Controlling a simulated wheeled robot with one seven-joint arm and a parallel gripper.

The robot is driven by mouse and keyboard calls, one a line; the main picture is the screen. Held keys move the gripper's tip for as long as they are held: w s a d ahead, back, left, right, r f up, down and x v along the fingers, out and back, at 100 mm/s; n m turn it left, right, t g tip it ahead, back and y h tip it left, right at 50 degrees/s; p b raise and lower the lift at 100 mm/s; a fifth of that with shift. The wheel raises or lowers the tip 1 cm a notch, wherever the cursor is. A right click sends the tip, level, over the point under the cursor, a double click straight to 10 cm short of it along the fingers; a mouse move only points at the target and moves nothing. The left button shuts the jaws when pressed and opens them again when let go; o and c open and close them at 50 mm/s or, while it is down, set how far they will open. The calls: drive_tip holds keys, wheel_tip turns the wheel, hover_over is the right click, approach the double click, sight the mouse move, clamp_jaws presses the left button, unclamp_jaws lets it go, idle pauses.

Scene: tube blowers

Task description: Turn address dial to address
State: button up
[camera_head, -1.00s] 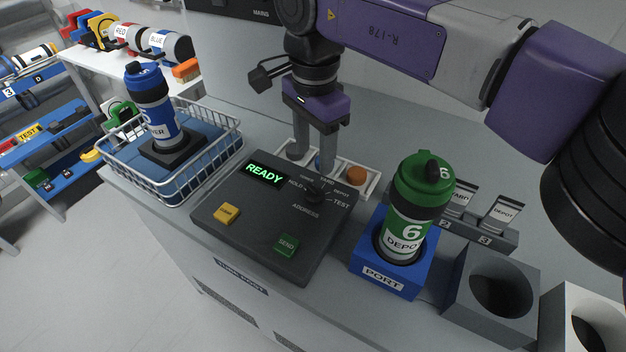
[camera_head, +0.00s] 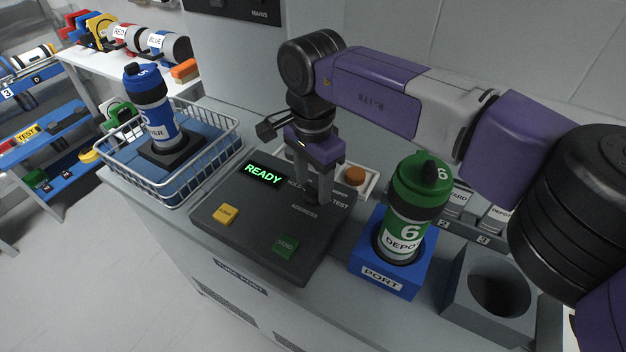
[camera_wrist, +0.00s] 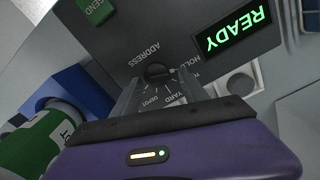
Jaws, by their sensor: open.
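The address dial (camera_wrist: 158,72) is a small dark knob on the dark control panel (camera_head: 240,232). In the wrist view its labels show around it, with HOLD, YARD and DEPOT readable. My gripper (camera_head: 316,196) is open and points down over the dial; in the wrist view its fingers stand on either side of the knob. Whether they touch it I cannot tell. In the head view the fingers hide the dial. The panel's display (camera_head: 262,174) reads READY in green. A green canister (camera_head: 408,210) marked 6 DEPOT stands upright in the blue PORT block (camera_head: 385,278).
The panel also carries a yellow button (camera_head: 226,214) and a green SEND button (camera_head: 286,244). A wire basket (camera_head: 222,150) with a blue canister (camera_head: 154,110) stands at the left. A tray with an orange knob (camera_head: 354,175) lies behind the panel. A grey socket (camera_head: 462,300) stands at the right.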

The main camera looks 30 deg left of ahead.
clamp_jaws()
drive_tip(key=m+p, duration=0.2)
drive_tip(key=m, duration=0.2)
drive_tip(key=shift+d+r+m, duration=0.1)
drive_tip(key=shift+r+m, duration=0.05)
drive_tip(key=shift+m, duration=0.25)
drive_tip(key=m+p, duration=0.2)
drive_tip(key=m, duration=0.3)
drive_tip(key=shift+d, duration=0.1)
drive_tip(key=m+p, duration=0.2)
drive_tip(key=m, duration=0.4)
drive_tip(key=shift+d, duration=0.1)
drive_tip(key=shift+m+p, duration=1.25)
drive_tip(key=shift+m, duration=1.25)
